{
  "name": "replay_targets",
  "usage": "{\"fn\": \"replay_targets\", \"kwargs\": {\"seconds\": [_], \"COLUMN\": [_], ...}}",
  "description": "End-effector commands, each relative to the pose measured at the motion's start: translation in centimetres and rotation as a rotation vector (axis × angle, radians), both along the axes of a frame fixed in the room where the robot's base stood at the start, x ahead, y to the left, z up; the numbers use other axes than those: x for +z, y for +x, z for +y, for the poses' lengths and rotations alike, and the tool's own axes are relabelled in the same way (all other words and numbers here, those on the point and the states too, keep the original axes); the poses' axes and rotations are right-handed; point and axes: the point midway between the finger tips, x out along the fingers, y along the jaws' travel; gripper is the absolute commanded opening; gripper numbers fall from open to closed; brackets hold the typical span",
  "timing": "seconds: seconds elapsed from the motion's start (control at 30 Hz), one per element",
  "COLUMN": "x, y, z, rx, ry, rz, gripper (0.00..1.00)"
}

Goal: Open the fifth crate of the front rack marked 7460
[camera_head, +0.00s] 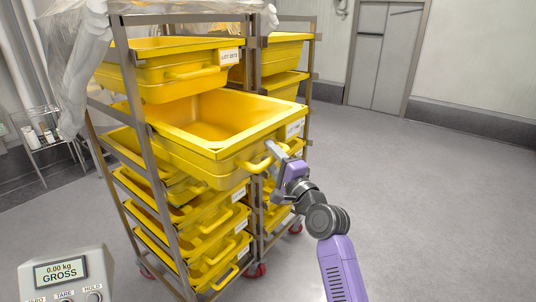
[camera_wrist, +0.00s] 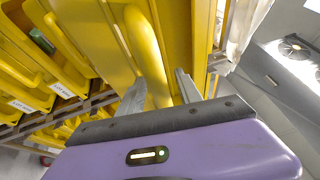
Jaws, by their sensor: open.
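A yellow crate (camera_head: 222,112) stands pulled well out of the front rack (camera_head: 128,75), just below the top crate. Its inside shows and looks empty. Its white label (camera_head: 294,128) is too small to read surely; I cannot make out 7460. My gripper (camera_head: 273,152) is at the crate's front handle (camera_head: 256,164). In the wrist view the two fingers of my gripper (camera_wrist: 160,88) stand open on either side of the yellow handle bar (camera_wrist: 148,55). Whether either finger touches the bar, I cannot tell.
Above is the top crate (camera_head: 178,68), with its own handle and label. Several lower crates (camera_head: 215,225) sit in the rack. A second rack (camera_head: 312,60) stands behind. A scale display (camera_head: 62,273) is at lower left. The grey floor (camera_head: 430,190) at right is clear.

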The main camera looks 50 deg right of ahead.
Motion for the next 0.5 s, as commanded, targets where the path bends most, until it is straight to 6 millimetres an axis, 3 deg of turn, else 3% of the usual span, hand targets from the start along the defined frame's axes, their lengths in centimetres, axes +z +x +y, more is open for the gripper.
{"fn": "replay_targets", "kwargs": {"seconds": [0.3, 0.5], "x": [-1.1, -1.2], "y": [-4.7, -6.0], "z": [1.8, 2.3], "rx": [0.000, 0.001], "ry": [0.000, 0.001], "rz": [0.002, 0.002], "gripper": [0.41, 0.41]}}
